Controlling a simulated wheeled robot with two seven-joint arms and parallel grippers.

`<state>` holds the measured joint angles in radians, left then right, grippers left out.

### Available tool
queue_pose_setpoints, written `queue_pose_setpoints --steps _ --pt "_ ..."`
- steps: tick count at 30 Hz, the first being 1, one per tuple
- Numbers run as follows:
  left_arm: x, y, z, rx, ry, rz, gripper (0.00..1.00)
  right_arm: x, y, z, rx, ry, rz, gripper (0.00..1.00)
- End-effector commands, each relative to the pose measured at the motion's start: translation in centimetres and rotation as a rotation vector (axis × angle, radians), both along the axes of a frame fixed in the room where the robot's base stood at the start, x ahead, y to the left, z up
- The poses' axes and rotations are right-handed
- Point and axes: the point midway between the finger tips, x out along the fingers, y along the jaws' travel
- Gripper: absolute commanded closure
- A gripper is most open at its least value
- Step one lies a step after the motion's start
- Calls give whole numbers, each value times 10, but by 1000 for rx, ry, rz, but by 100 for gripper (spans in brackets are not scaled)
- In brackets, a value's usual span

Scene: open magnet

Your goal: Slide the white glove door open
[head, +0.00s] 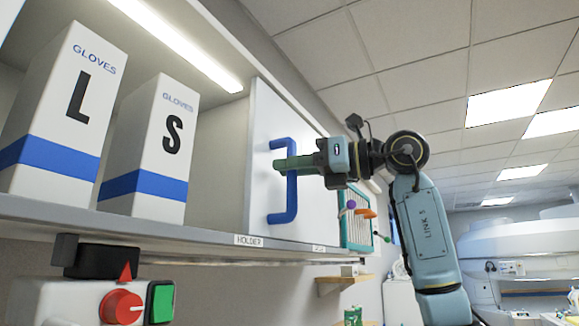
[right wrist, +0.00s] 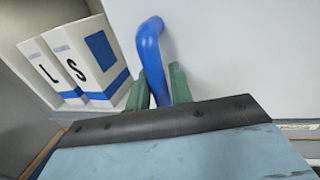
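The white glove door (head: 262,118) is an upright panel at the right part of the shelf cabinet, with a blue bracket-shaped handle (head: 292,190) on its face. The door also fills much of the right wrist view (right wrist: 245,60). My right gripper (head: 280,165) reaches in from the right, its green fingers at the handle's upright bar. In the right wrist view the fingers (right wrist: 160,88) lie on either side of the blue handle (right wrist: 150,45), which fills the gap between them. The fingers look shut on it. My left gripper is not in view.
Left of the door the cabinet is open, with glove boxes marked L (head: 65,115) and S (head: 153,150) on the shelf. Below is a device with a red knob (head: 122,307) and green button (head: 160,302). A rack with coloured pegs (head: 357,230) hangs right of the door.

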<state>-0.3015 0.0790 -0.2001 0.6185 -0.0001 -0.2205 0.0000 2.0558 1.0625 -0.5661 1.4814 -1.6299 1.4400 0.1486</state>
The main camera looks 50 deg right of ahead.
Motion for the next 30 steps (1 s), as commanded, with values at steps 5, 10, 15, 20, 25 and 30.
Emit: queue_pose_setpoints --steps 5,10,15,20,25,30 --pt "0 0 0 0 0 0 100 0 0 0 0 2 0 62" --pt "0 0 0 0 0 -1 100 0 1 -1 -2 4 2 62" --pt "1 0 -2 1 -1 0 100 -8 -3 -1 -2 4 2 62" --pt "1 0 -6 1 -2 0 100 -35 -14 -1 0 0 0 62" --pt "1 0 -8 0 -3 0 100 -72 -29 -1 0 -1 0 62" --pt "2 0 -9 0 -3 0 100 -102 -42 -1 1 0 1 62"
